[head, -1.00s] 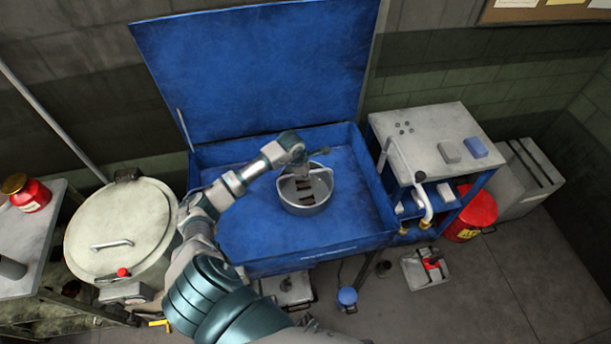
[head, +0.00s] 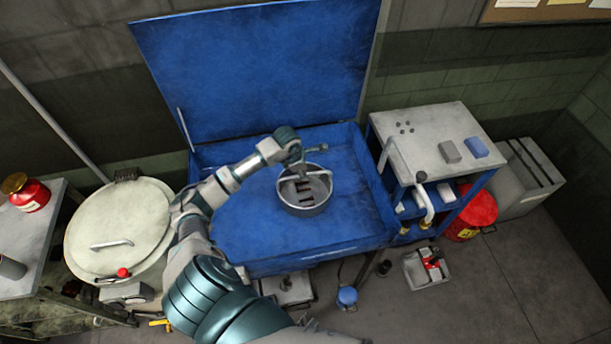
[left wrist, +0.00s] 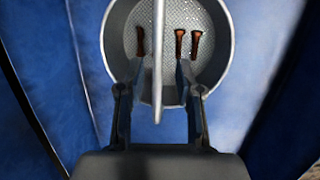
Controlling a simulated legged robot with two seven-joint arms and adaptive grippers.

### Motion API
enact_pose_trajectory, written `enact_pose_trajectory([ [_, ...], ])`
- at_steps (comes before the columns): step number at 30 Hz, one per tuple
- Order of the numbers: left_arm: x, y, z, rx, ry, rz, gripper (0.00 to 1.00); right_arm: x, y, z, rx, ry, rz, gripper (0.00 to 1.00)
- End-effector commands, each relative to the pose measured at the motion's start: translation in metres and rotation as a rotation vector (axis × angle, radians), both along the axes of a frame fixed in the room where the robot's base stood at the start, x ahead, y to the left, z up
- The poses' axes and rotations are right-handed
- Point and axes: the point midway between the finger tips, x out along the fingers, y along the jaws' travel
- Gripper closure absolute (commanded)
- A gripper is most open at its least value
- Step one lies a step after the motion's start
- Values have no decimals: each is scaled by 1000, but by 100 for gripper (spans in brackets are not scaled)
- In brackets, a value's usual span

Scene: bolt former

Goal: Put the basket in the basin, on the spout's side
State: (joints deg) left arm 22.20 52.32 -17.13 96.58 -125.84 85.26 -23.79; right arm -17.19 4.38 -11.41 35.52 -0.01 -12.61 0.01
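The basket (head: 305,207) is a round grey metal pail with a perforated floor. It is inside the blue basin (head: 255,228), right of its middle, with several brown bolt-like pieces in it. My left gripper (head: 308,172) is over the basket. In the left wrist view, the fingers (left wrist: 160,62) stand apart on either side of the basket's thin handle (left wrist: 158,50), with gaps showing. The basket (left wrist: 225,50) fills the top of that view. A small grey piece (head: 318,148) shows behind the gripper; I cannot tell whether it is the spout. My right gripper is out of view.
The basin's blue lid (head: 255,70) stands raised behind. A round lidded drum (head: 115,225) is at left. A cart (head: 435,135) with a bent white pipe (head: 424,205) stands at right. The basin's left part is clear.

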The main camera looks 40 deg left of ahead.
Motion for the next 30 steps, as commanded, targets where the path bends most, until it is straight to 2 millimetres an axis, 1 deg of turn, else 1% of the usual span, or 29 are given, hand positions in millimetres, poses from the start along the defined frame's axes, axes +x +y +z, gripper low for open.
enact_pose_trajectory([
  [1, -3, 2, 11, 5, -3, -2, 65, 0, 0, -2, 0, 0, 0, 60],
  [6, -13, 3, 47, 5, -2, -1, 65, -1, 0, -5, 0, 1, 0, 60],
  [9, -17, 3, 62, 4, -2, 0, 65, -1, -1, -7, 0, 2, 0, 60],
  [12, -20, 3, 71, 2, -1, 0, 65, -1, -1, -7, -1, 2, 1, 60],
  [17, -22, 3, 76, 1, 1, 0, 65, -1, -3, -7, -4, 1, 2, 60],
  [30, -22, 3, 76, 1, 1, 0, 65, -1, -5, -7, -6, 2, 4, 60],
])
